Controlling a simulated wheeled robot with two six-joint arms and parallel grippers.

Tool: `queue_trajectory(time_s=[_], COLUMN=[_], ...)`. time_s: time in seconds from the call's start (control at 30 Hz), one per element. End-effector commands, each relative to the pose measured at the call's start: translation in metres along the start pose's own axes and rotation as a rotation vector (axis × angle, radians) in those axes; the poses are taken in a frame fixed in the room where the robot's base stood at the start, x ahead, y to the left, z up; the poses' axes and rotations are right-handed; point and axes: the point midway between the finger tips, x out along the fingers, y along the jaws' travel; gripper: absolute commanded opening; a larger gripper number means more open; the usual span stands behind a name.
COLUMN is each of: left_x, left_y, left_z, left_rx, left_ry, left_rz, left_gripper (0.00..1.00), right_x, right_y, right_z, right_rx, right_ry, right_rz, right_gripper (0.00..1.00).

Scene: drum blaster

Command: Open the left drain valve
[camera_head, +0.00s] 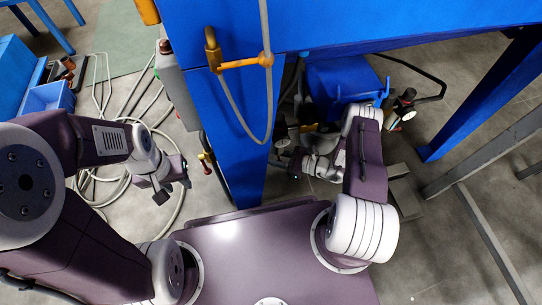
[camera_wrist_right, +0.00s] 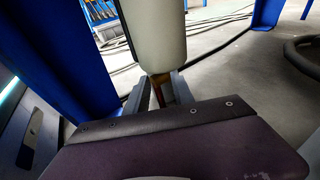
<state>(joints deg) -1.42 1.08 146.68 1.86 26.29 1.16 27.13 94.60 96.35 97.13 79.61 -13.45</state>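My left gripper (camera_head: 172,190) hangs open and empty over the floor, left of the blue post. My right arm reaches under the blue machine, and its gripper (camera_head: 290,158) is small and partly lost among dark parts there. In the right wrist view the fingers of my right gripper (camera_wrist_right: 160,92) stand apart. A narrow reddish-brown piece (camera_wrist_right: 158,97) shows between or behind them; I cannot tell whether they touch it. A pale rounded body (camera_wrist_right: 155,38) is just beyond. I cannot clearly identify the left drain valve; a small fitting with a red end (camera_head: 207,169) sits beside the post.
The blue machine (camera_head: 400,18) spans the top, with its blue post (camera_head: 246,130) ahead of my base. A yellow bracket (camera_head: 240,63) holds a hanging grey hose (camera_head: 243,118). A blue tank (camera_head: 343,82) stands beneath. Cables (camera_head: 118,97) and a blue bin (camera_head: 48,97) are at left.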

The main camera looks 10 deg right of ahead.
Motion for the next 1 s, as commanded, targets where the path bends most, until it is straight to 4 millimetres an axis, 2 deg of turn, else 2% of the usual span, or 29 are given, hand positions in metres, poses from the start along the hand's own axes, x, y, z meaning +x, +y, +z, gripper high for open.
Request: queue_trajectory(time_s=[0.23,0.4,0.5,1.0], left_x=[-0.033,-0.046,-0.049,-0.049], left_y=[0.001,0.001,0.001,0.001], left_z=[-0.003,-0.005,-0.005,-0.005], left_rx=[0.0,0.0,0.0,0.0], left_ry=[0.0,0.0,0.0,0.0], left_rz=[0.0,0.0,0.0,0.0], left_gripper=[0.36,0.36,0.36,0.36], right_x=[-0.044,-0.073,-0.084,-0.088], right_y=[-0.002,-0.001,-0.001,0.0], right_z=[0.007,0.004,0.003,0.0], right_rx=[0.002,0.0,0.002,0.0], right_ry=[0.0,0.001,0.0,0.0], right_rz=[-0.008,-0.006,-0.004,-0.001], right_gripper=[0.29,0.29,0.29,0.29])
